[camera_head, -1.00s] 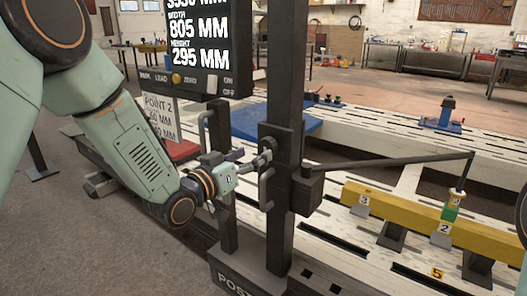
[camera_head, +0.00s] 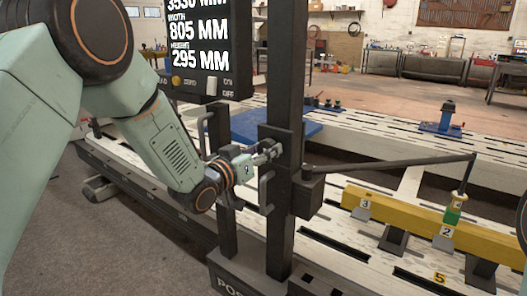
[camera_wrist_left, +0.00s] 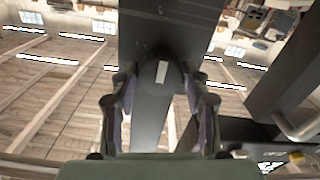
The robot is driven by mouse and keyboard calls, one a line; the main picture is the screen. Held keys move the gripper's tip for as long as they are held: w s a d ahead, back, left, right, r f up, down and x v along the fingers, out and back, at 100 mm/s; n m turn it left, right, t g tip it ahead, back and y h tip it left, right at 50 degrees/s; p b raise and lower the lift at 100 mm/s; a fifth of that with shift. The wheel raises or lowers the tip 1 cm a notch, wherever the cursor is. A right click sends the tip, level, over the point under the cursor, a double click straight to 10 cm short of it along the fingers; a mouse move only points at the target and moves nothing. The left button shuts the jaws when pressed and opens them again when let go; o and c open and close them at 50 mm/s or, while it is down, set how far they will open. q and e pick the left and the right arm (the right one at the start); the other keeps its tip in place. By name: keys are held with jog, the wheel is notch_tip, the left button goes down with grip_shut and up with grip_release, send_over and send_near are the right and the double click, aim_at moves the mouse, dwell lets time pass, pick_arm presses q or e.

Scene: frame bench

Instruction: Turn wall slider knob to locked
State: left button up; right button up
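The slider block (camera_head: 273,138) sits on a dark upright post (camera_head: 286,80). In the left wrist view the knob (camera_wrist_left: 162,74) is dark and round with a pale mark pointing along the post. My left gripper (camera_head: 270,153) is at the front of the block, and its fingers hide the knob in the head view. In the wrist view my left gripper (camera_wrist_left: 160,97) has its fingers apart on either side of the knob, with gaps visible. My right gripper is out of view.
A measurement display (camera_head: 200,45) hangs left of the post. Grey handles (camera_head: 265,190) stand close below my left gripper. A thin dark arm (camera_head: 390,163) reaches right from the post to a green-tipped probe (camera_head: 453,212) above a yellow beam (camera_head: 405,219).

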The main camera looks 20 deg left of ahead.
pick_arm(q)
jog(key=c, duration=0.6)
jog(key=m, duration=0.3)
jog(key=shift+p, duration=0.4)
jog(key=m, duration=0.4)
jog(key=shift+m+p, duration=0.35)
jog(key=shift+m, duration=0.05)
jog(key=m, duration=1)
